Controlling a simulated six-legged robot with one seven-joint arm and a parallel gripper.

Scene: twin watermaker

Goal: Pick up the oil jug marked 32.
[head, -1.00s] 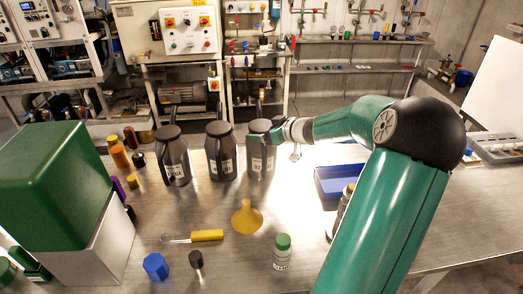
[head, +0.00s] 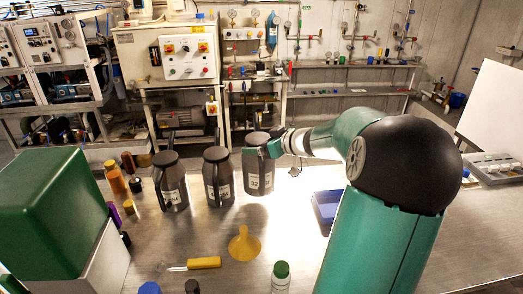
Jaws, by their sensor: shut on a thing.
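The dark grey oil jug marked 32 (head: 259,167) is the right-most of three similar jugs in the head view. Its white label faces me. My green gripper (head: 275,147) is at the upper right side of this jug and is shut on it; the jaws are partly hidden against the jug. The jug is upright, with its base higher in the picture than the bases of the other two. The middle jug (head: 218,178) and the left jug (head: 170,183) stand upright on the metal table (head: 300,235); their labels are too small to read surely.
A yellow funnel (head: 243,245), a yellow-handled tool (head: 203,263) and a green-capped bottle (head: 281,277) are in front. A blue tray (head: 327,207) lies to the right. A large green-topped box (head: 45,215) stands at left, with several small bottles behind it.

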